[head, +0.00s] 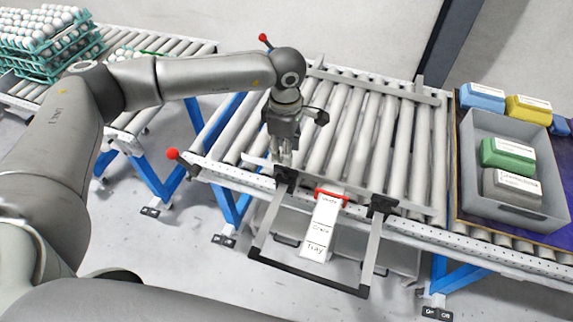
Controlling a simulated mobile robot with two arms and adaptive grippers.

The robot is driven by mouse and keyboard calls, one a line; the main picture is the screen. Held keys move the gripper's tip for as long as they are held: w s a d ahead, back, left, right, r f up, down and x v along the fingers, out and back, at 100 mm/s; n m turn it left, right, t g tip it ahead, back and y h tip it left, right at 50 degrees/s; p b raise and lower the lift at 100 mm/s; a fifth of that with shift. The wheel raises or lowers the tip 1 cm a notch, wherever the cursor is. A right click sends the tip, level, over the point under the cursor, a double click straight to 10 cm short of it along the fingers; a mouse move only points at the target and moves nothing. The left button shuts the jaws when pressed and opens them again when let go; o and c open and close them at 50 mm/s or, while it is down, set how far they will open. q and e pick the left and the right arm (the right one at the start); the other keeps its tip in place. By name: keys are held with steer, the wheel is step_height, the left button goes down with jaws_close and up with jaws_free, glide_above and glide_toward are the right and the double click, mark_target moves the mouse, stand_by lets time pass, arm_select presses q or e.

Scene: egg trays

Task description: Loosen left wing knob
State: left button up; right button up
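My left gripper (285,157) points straight down at the near rail of the roller conveyor. Its fingertips are at the left black clamp (287,179), where the left wing knob would be. The knob itself is hidden by the fingers or too small to make out. The fingers look close together, but I cannot tell whether they grip anything. The right black clamp (382,207) sits further right on the same rail, clear of the gripper. My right gripper is not in view.
A black and grey frame (308,277) hangs from the two clamps. A white label (321,228) with a red top hangs between them. Red ball handles (172,154) stick out at left. A grey bin (512,201) with coloured packs stands right. Egg trays (45,45) stack far left.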

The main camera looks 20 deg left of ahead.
mark_target(286, 168)
arm_select(q)
step_height(286, 168, down, 8)
steer(key=shift+f+p, duration=0.2)
steer(key=shift+p, duration=0.7)
jaws_close()
